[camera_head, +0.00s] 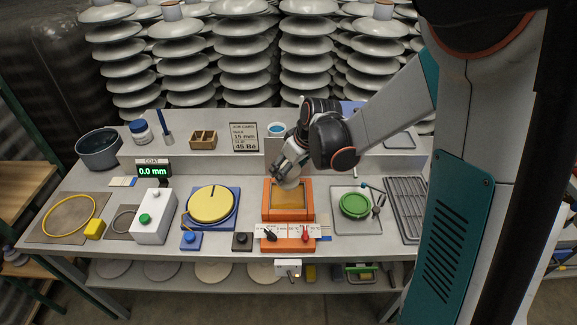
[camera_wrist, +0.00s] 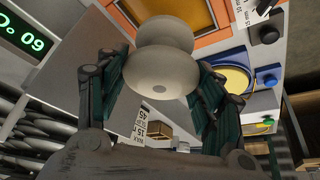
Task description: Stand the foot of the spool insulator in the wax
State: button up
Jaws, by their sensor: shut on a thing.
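The spool insulator (camera_wrist: 162,65) is pale grey-white with two rounded flanges and a narrow waist. My gripper (camera_wrist: 160,78) is shut on it, with teal finger pads at both sides. In the head view my gripper (camera_head: 286,172) hangs over the back part of the orange wax bath, and a small pale part of the insulator (camera_head: 290,184) shows below the fingers. The wax (camera_head: 291,199) is a tan square inside the orange bath frame (camera_head: 267,217). In the wrist view the bath frame (camera_wrist: 219,12) lies beyond the insulator. I cannot tell whether the foot touches the wax.
A yellow disc on a blue stand (camera_head: 211,205) and a white box with a green button (camera_head: 153,215) stand left of the bath. A green ring on a tray (camera_head: 355,206) is on the right. The coat display (camera_head: 153,169) reads 0.0 mm. A raised shelf runs behind.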

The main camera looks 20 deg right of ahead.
aim_at(288, 183)
jog(key=shift+f+b, duration=2.4)
jog(key=shift+f, duration=0.95)
jog(key=shift+f+b, duration=0.8)
jog(key=shift+f, duration=0.15)
jog(key=shift+r, duration=0.15)
dwell(0.6)
jog(key=shift+r+p, duration=3.25)
jog(key=shift+r, duration=1.1)
